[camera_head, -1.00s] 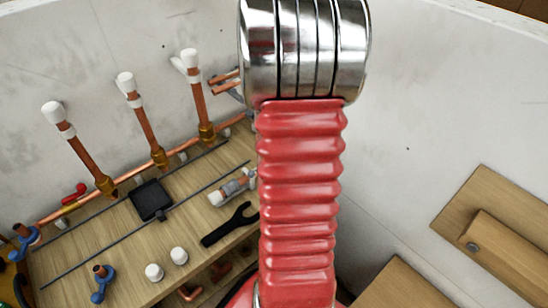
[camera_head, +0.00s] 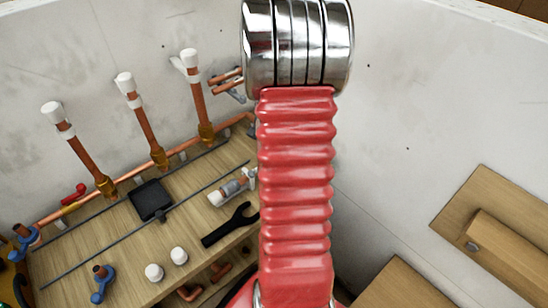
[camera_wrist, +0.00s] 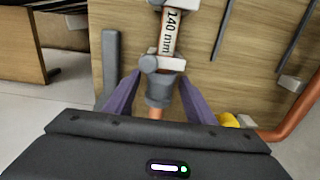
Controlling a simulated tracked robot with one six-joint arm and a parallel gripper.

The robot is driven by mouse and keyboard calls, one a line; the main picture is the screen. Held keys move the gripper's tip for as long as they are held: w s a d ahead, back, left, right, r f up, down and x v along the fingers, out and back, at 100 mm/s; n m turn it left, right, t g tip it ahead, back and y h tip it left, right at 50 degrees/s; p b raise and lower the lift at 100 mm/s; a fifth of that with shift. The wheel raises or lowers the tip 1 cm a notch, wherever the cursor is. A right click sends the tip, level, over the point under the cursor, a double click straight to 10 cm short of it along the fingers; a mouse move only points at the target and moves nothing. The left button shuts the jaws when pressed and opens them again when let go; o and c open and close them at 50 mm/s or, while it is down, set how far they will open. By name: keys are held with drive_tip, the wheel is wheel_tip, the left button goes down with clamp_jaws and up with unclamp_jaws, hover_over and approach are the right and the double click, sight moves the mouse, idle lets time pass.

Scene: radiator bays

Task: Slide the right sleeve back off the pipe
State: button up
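Three upright copper pipes stand along the wall in the head view, each topped by a white sleeve; the right sleeve (camera_head: 190,57) is on the rightmost pipe (camera_head: 201,101). In the wrist view my gripper (camera_wrist: 160,77) has its two purple fingers apart, either side of a grey collar (camera_wrist: 159,92) with copper pipe below it. I cannot tell whether the fingers touch the collar. A light piece marked "140 mm" (camera_wrist: 169,32) sits beyond the collar. My gripper is hidden in the head view. I cannot tell which head-view part the collar is.
The wooden bench (camera_head: 120,225) holds a black pad (camera_head: 151,199), a black open-ended tool (camera_head: 231,225), two white caps (camera_head: 166,264) and a grey-and-white fitting (camera_head: 232,188). A copper line (camera_head: 177,152) runs along the wall. Wooden boxes (camera_head: 500,255) stand at the right.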

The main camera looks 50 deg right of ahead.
drive_tip(key=c, duration=0.9)
drive_tip(key=shift+d, duration=0.15)
drive_tip(key=shift+s+d, duration=0.25)
drive_tip(key=shift+d, duration=0.8)
drive_tip(key=o, duration=0.9)
drive_tip(key=shift+r, duration=3.55)
